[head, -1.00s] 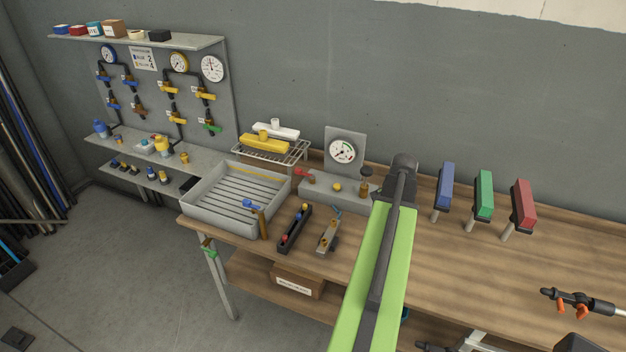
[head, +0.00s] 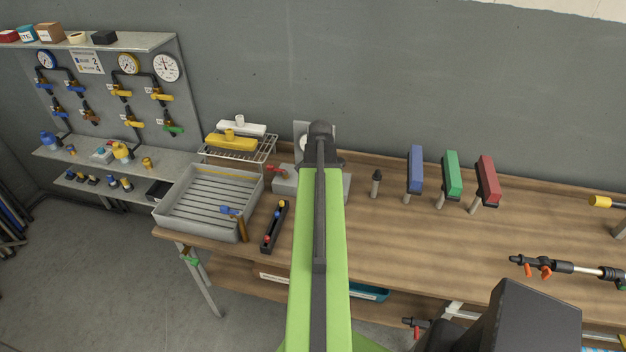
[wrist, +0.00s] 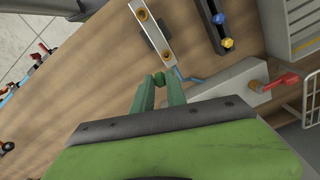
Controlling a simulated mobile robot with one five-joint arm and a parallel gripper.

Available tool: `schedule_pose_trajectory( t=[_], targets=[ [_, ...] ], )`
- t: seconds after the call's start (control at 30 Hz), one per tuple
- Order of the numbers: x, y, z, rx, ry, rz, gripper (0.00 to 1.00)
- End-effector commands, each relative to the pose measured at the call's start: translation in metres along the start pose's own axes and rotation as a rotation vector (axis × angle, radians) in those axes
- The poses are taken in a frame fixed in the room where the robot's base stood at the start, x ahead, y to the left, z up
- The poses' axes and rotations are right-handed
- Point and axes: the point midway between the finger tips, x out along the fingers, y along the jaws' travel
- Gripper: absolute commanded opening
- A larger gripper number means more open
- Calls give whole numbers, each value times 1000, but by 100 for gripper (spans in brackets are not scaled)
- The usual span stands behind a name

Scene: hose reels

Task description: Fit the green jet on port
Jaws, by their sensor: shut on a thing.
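My gripper (wrist: 159,88) shows in the wrist view with its two greenish fingers shut on a small dark green piece, which looks like the green jet (wrist: 159,78). The jet is held at the fingertips above the bench. A pale grey bar with holes (wrist: 154,32) lies just beyond the fingertips, beside a thin blue part. A grey block with a red lever (wrist: 240,92) is to the right, apart from the jet. In the head view my arm hides the gripper, the jet and most of this block (head: 285,183). I cannot tell which opening is the port.
A black rack with colored jets (head: 272,228) and a grey slatted tray (head: 205,205) stand left of my arm. Blue (head: 416,168), green (head: 452,174) and red (head: 488,180) blocks stand on posts to the right. A lance (head: 560,266) lies at the far right.

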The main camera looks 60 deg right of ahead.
Motion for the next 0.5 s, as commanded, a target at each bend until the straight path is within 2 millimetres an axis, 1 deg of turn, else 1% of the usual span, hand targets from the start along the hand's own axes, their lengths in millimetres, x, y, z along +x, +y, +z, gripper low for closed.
schedule_pose_trajectory(
  t=[0.03,0.1,0.37,0.5],
  targets=[
    [-15,-9,8,-31,0,0,0],
    [-17,-16,13,-55,0,0,0],
    [-9,-18,14,-62,0,0,0],
    [1,-18,14,-61,0,0,0]
  ],
)
